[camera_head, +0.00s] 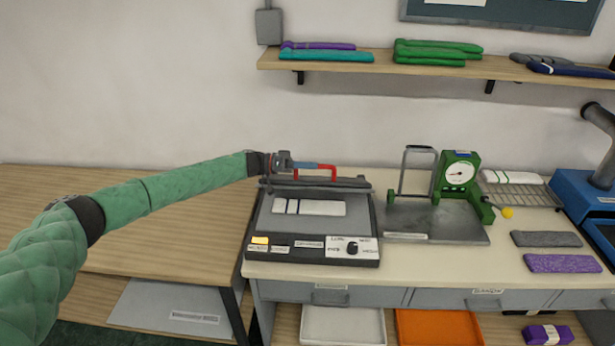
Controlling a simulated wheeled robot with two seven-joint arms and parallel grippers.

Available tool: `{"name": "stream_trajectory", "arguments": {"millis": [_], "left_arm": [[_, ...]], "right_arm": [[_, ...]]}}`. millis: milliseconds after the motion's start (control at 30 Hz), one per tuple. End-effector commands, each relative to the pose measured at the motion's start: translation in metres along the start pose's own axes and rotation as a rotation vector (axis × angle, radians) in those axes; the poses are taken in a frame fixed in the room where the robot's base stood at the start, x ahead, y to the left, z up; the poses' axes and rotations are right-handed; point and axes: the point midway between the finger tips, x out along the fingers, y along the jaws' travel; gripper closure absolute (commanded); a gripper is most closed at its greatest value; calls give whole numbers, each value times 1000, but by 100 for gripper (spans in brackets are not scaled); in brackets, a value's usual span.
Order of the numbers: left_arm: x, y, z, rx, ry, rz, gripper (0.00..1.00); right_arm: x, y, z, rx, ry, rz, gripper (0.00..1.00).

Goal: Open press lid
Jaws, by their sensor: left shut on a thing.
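The press (364,250) stands on the worktop with a control panel and knob along its front. Its grey lid (345,183) is up at the back of the press and shows nearly edge-on. A red handle (327,168) is on the lid. My left gripper (300,165) is shut on the handle, coming in from the left. The finger contact is small and partly hard to see. A white striped knitted piece (320,208) lies on the exposed press bed. My right gripper is out of view.
A green dial scale (458,175) with a grey plate stands right of the press. A blue machine (582,188) is at far right. Grey (546,239) and purple (562,263) knitted pieces lie in front. A shelf (365,62) holds folded knits above.

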Motion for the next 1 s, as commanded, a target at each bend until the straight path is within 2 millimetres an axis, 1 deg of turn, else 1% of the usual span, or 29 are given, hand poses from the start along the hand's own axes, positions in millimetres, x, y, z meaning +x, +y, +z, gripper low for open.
{"name": "stream_trajectory", "arguments": {"millis": [33, 200, 633, 667, 700, 733, 1000], "left_arm": [[2, 1, -6, -14, 0, 3, 100], [2, -1, -12, -47, 0, 3, 100], [1, -2, -13, -55, 0, 2, 100], [1, -2, -13, -55, 0, 2, 78], [1, -2, -13, -55, 0, 2, 70], [1, -2, -13, -55, 0, 2, 64], [0, -2, -13, -54, 0, 0, 64]], "right_arm": [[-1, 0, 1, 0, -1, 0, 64], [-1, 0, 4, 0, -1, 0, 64], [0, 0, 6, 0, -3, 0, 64], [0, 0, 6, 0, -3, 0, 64], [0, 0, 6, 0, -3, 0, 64], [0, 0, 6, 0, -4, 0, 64], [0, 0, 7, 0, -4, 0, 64]]}}
